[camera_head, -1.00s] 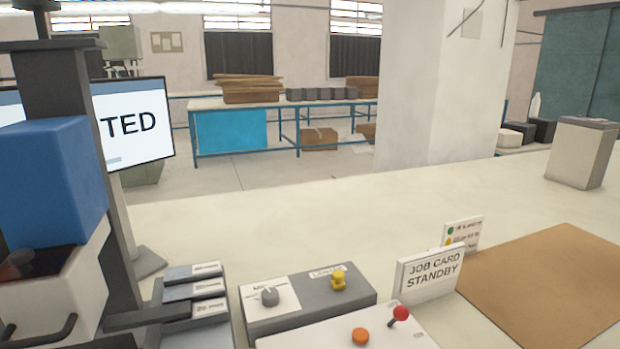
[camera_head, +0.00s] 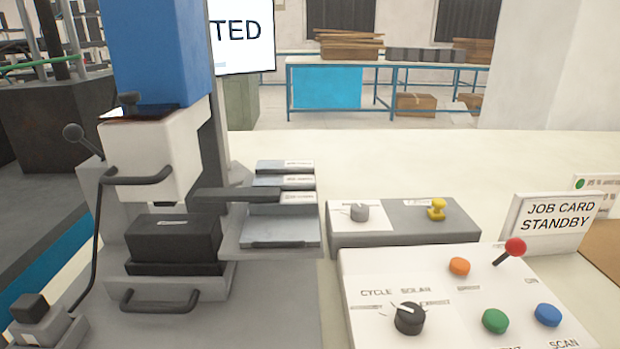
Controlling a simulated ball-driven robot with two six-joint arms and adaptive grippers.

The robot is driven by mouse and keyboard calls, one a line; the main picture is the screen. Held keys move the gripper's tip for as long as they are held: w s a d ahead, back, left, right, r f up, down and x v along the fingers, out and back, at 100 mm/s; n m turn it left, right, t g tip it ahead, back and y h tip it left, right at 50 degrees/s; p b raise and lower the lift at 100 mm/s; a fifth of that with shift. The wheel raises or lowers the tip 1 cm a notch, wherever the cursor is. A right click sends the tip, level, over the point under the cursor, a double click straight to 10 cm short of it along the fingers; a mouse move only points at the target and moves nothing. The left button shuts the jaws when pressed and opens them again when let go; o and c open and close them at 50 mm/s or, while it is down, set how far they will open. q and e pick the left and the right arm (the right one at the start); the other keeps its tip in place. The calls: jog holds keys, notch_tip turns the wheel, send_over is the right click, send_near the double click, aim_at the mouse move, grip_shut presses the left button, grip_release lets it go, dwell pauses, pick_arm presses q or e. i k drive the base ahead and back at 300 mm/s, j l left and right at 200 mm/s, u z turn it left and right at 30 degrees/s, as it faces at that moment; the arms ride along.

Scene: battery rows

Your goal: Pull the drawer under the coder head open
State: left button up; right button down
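The coder head is a blue block (camera_head: 163,50) above a white housing (camera_head: 160,150), with a dark curved handle (camera_head: 137,180) on the housing's front. Below it a black battery-like block (camera_head: 172,240) sits in a dark tray on a grey base. Under that block is a low grey front (camera_head: 145,285), which appears to be the drawer, with a dark bar handle (camera_head: 158,303). The drawer front looks flush with the base, so it appears shut. Neither of my grippers is in view.
To the right are a stepped rack of grey plates (camera_head: 278,228), a grey switch box (camera_head: 400,222), a white control panel (camera_head: 375,285) and a job card stand (camera_head: 553,222).

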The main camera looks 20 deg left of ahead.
aim_at(192, 283)
jog(key=j+u, duration=0.1)
jog(key=u, duration=0.3)
jog(key=j+u, duration=0.1)
jog(key=u, duration=0.25)
jog(key=j+u, duration=0.1)
jog(key=u, duration=0.3)
